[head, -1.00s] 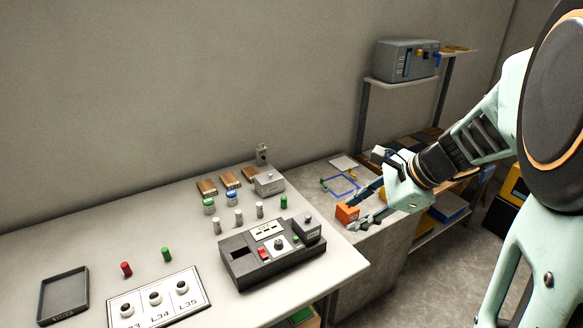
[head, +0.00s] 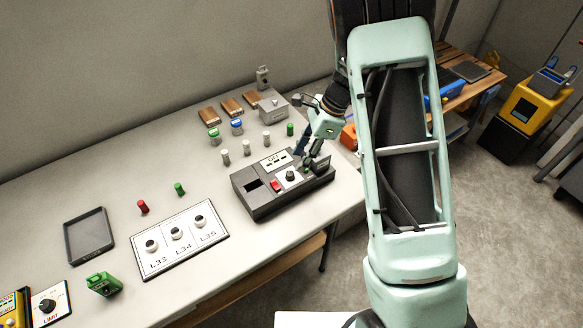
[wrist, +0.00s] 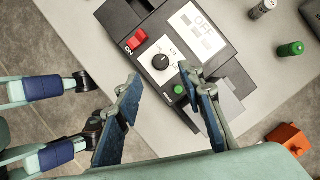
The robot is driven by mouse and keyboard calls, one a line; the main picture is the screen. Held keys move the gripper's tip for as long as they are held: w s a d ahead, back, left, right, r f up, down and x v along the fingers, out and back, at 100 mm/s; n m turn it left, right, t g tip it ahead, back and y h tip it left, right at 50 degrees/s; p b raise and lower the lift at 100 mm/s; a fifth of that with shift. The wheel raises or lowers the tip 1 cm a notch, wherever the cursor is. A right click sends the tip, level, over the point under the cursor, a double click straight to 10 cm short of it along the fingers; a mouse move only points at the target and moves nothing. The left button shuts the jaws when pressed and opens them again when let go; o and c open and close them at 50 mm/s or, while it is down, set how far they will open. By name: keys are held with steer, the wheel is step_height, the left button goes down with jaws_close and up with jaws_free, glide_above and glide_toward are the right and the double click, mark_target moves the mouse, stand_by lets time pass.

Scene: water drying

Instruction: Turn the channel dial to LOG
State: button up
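The black device (head: 262,208) sits near the right front edge of the table. Its small black dial (head: 290,176) has a light pointer mark and stands on a pale label plate; it also shows in the wrist view (wrist: 160,62). The lettering around the dial is too small to read. A display (wrist: 200,32) beside it reads OFF. My gripper (wrist: 159,74) is open and empty, with its fingertips above the device on either side of the dial, apart from it. In the head view my gripper (head: 311,158) hangs over the device's right part.
A red switch (wrist: 137,39) marked ON and a green button (wrist: 179,89) flank the dial. White and green cylinders (head: 290,129) stand behind the device. An orange block (wrist: 289,138) lies to its right. A LIMIT knob (head: 47,305) is far left.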

mark_target(290, 173)
steer(key=x, duration=0.6)
steer(key=shift+a+f, duration=0.15)
steer(key=shift+f, duration=0.15)
jaws_close()
